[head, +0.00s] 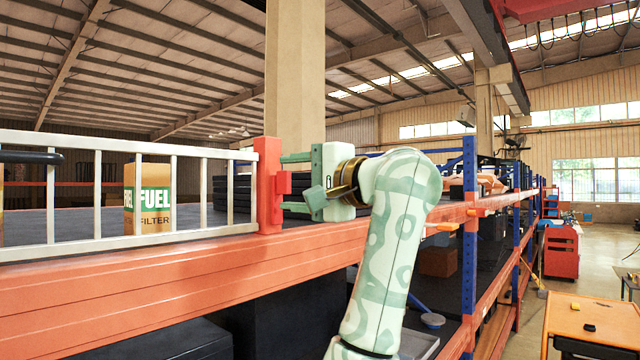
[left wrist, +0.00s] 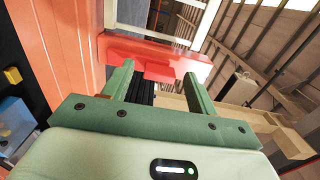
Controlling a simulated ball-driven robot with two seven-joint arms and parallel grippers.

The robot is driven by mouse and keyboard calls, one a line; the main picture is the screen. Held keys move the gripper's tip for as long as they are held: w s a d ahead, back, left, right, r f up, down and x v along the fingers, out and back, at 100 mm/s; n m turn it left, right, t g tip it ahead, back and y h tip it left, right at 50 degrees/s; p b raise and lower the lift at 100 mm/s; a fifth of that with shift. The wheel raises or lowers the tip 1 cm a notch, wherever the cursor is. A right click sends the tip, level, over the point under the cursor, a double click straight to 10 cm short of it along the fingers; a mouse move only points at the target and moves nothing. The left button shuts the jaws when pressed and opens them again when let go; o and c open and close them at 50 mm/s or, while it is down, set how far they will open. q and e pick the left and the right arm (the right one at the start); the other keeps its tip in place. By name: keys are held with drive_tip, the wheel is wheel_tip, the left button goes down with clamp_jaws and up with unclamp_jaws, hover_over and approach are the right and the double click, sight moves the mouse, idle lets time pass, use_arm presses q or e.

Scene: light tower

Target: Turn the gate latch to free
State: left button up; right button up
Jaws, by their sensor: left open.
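The white barred gate (head: 130,190) stands along the edge of the orange shelf beam. At its right end is a red post (head: 267,160), with a small red latch block (head: 284,183) sticking out to the right; the block also shows in the left wrist view (left wrist: 158,71). My left gripper (head: 281,182) is open and points left at the post. Its two green fingers lie on either side of the latch block, one above and one below in the head view. I cannot tell whether they touch it. My right gripper is out of view.
A yellow fuel filter box (head: 147,198) stands on the shelf behind the gate bars. The orange beam (head: 150,290) runs below the gate and post. Blue rack uprights (head: 469,200) stand to the right. An orange-topped table (head: 590,320) is at the lower right.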

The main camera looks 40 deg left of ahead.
use_arm(q)
drive_tip(key=s+d+b, duration=0.1)
drive_tip(key=d+b, duration=0.1)
drive_tip(key=d, duration=1.3)
drive_tip(key=shift+d, duration=0.4)
drive_tip(key=shift+s, duration=0.15)
